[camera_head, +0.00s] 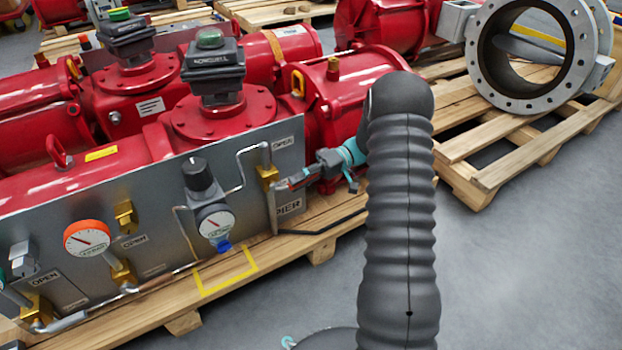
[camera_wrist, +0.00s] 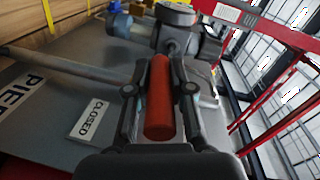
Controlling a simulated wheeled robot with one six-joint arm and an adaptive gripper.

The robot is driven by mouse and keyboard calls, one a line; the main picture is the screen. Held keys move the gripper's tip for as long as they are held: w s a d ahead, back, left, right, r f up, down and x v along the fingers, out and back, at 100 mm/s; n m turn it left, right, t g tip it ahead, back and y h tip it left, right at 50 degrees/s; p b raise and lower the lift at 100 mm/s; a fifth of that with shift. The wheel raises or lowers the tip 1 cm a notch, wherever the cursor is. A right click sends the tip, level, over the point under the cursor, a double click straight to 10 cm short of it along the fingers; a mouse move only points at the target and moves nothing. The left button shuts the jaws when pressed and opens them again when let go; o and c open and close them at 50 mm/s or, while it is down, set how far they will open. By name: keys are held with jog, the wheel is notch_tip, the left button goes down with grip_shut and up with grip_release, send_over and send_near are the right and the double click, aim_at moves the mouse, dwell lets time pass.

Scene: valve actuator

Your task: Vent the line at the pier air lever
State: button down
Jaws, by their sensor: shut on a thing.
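The pier air lever has a red handle (camera_wrist: 160,98), which lies lengthwise between the two fingers in the wrist view. My gripper (camera_wrist: 160,88) is shut on this handle, with a finger against each side. In the head view my gripper (camera_head: 312,176) is at the right end of the grey panel, beside a brass valve (camera_head: 268,174). The lever is mostly hidden there by the fingers. A PIER label (camera_head: 288,207) is below the valve and an OPEN label (camera_head: 283,143) above it. A CLOSED label (camera_wrist: 89,119) shows in the wrist view, left of the handle.
The grey panel (camera_head: 110,205) carries gauges, including a white gauge (camera_head: 215,222) and an orange-rimmed gauge (camera_head: 86,238). Red actuators (camera_head: 215,118) stand behind it. A wooden pallet (camera_head: 480,150) with a flanged valve (camera_head: 545,45) is at the right. The floor at front right is clear.

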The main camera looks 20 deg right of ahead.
jog(key=shift+s+f, duration=0.1)
dwell(0.3)
jog(key=c, duration=1)
grip_release()
jog(key=shift+a, duration=0.1)
notch_tip(320, 180, up, 10)
jog(key=shift+r, duration=0.2)
